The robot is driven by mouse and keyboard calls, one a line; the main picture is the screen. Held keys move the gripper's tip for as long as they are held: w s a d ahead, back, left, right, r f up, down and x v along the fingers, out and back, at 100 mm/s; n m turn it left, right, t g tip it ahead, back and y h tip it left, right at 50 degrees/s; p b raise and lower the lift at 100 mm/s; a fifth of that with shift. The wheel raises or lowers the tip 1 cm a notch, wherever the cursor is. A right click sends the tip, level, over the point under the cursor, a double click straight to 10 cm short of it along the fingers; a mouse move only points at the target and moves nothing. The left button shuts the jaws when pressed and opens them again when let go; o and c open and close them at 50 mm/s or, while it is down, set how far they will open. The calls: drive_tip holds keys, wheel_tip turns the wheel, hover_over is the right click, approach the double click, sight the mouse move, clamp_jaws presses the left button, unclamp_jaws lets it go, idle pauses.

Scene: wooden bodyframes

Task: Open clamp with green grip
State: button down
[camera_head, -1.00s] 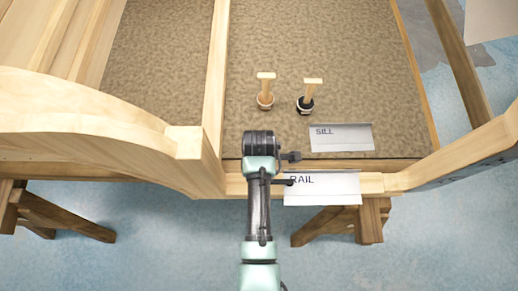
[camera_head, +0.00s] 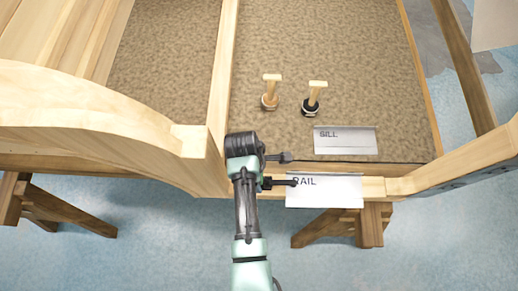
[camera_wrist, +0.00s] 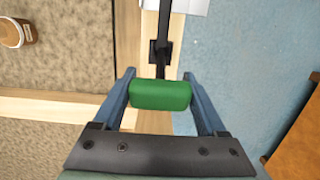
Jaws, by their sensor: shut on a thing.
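The clamp's green grip (camera_wrist: 160,95) shows in the wrist view between the two blue-grey fingers of my gripper (camera_wrist: 160,88), which are shut on it. The clamp's black bar (camera_wrist: 163,35) runs up from the grip toward a white card. In the head view, two short dark clamp parts (camera_head: 279,157) stick out to the right of my arm, one above the other at the front rail. The green grip and my fingers are hidden behind my arm there. I cannot tell how far the clamp jaws stand from the wood.
A RAIL card (camera_head: 325,192) hangs at the front rail, and a SILL card (camera_head: 346,143) lies behind it. A curved wooden frame piece (camera_head: 95,105) rises left of my arm.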

unclamp_jaws()
drive_tip(key=shift+r, duration=0.1)
wheel_tip(320, 180, up, 13)
drive_tip(key=a, duration=0.1)
drive_tip(key=shift+a, duration=0.35)
